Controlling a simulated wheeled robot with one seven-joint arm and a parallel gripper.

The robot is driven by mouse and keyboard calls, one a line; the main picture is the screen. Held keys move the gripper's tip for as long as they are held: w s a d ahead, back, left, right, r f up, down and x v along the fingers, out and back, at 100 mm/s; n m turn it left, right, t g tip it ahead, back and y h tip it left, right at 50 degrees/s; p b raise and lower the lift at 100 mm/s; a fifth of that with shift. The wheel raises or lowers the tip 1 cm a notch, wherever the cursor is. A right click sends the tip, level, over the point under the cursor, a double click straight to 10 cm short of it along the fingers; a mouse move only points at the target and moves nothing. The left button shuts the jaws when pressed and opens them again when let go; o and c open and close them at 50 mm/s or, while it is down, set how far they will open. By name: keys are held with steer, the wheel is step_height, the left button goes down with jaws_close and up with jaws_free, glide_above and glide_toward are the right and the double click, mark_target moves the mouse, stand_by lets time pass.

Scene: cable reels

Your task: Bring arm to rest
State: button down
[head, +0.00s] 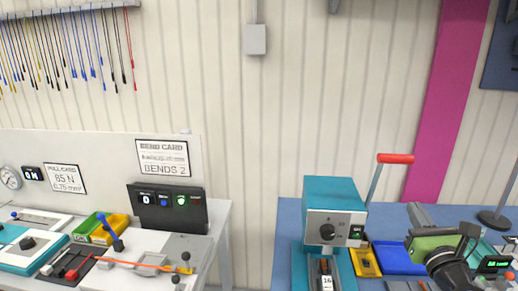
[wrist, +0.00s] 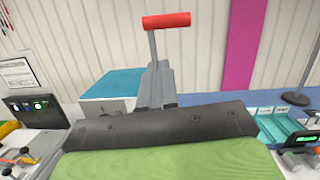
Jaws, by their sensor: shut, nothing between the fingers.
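My gripper (head: 414,210) is at the right of the head view, to the right of a teal press (head: 335,205) and above the blue bench. Its green body and dark wrist show behind the fingers. In the wrist view my gripper's grey fingers (wrist: 157,70) are together with nothing held. The press's red-handled lever (head: 395,158) stands up, tilted to the right. In the wrist view the red handle (wrist: 166,20) shows beyond the fingertips; they look apart from it.
A blue bench (head: 287,215) holds yellow and blue bins and a green-lit display (head: 494,264). A stand base (head: 494,220) is at the far right. On the left, a white bench carries a bend fixture with an orange cable (head: 150,264). A gap separates the benches.

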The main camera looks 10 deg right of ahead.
steer(key=w+a+f+n+g+y, duration=0.2)
steer(key=a+f+n+g+y, duration=0.15)
steer(key=a+n, duration=0.6)
steer(key=w+a+f+n+g+y, duration=0.2)
steer(key=a+f+n+g+y, duration=0.15)
steer(key=a+n, duration=0.6)
steer(key=s+a+f+n+g, duration=0.3)
steer(key=s+a+n, duration=0.4)
steer(key=a, duration=0.2)
steer(key=s+d+n+g+h, duration=0.1)
steer(key=s+n+g, duration=0.3)
steer(key=s+n, duration=0.7)
steer(key=s+h, duration=0.1)
steer(key=s, duration=0.5)
steer(key=shift+n, duration=0.3)
